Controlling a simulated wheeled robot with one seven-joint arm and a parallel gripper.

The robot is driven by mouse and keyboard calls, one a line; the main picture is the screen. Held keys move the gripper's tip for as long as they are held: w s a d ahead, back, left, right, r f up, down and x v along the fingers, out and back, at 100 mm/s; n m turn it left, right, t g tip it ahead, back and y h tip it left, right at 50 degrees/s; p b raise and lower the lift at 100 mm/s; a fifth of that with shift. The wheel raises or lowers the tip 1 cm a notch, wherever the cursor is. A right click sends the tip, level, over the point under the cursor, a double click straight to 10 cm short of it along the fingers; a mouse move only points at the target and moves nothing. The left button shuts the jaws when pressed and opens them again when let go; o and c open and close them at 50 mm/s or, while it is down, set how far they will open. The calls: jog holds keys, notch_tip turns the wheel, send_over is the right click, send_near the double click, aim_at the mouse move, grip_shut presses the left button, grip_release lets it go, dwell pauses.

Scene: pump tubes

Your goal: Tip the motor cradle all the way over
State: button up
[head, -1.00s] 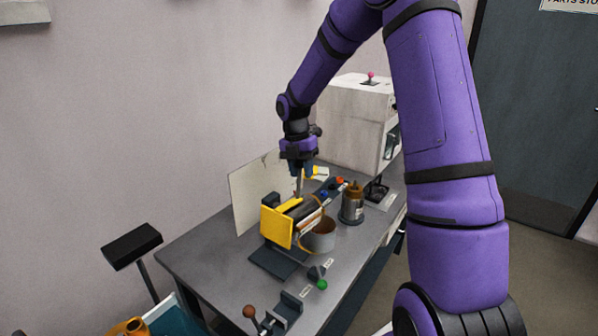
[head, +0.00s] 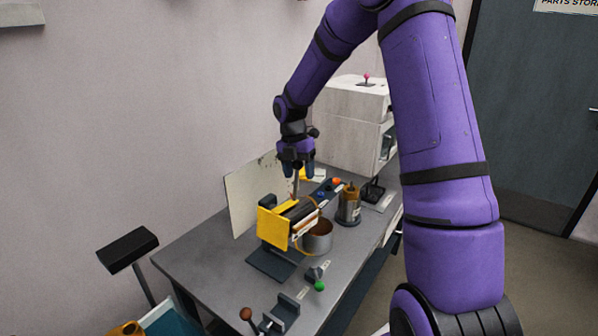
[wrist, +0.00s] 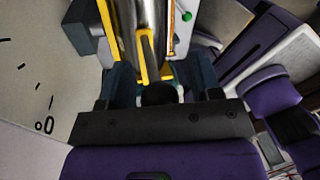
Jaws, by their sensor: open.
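The motor cradle (head: 273,227) is the yellow-sided frame on the bench, holding a dark cylindrical motor (head: 301,209). It sits tilted above a dark base plate (head: 270,264). My gripper (head: 297,187) points down at the cradle's far end, close behind the motor. In the wrist view, my open gripper's fingers (wrist: 155,88) stand on either side of a yellow-edged bar of the cradle (wrist: 146,55). A shiny metal cylinder shows just beyond. Whether the fingers touch the bar cannot be told.
A grey cup (head: 318,237) stands right beside the cradle. A brown-topped canister (head: 348,205) stands farther right. A pale upright panel (head: 242,195), marked with a dial, is close on the left. A green-knobbed lever (head: 319,285) is at the front, and a large white machine (head: 345,112) is behind.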

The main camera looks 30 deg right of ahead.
jog(key=v, duration=1)
jog(key=shift+r, duration=0.4)
jog(key=shift+s+a+r, duration=0.15)
jog(key=shift+s+r, duration=0.05)
jog(key=shift+r, duration=0.1)
jog(key=s+a+r+m+t+h, duration=0.1)
jog(key=s+a+r+m+t, duration=0.1)
jog(key=s+a+r+m, duration=0.45)
jog(key=s+a+r+m+t, duration=0.15)
jog(key=s+r+m, duration=0.3)
jog(key=s, duration=0.45)
jog(key=s+a+m+t+y, duration=0.1)
jog(key=s+m+t, duration=0.3)
jog(key=s+m, duration=0.9)
jog(key=s+a, duration=0.1)
jog(key=s, duration=0.4)
jog(key=shift+f+m, duration=0.25)
jog(key=shift+m, duration=0.15)
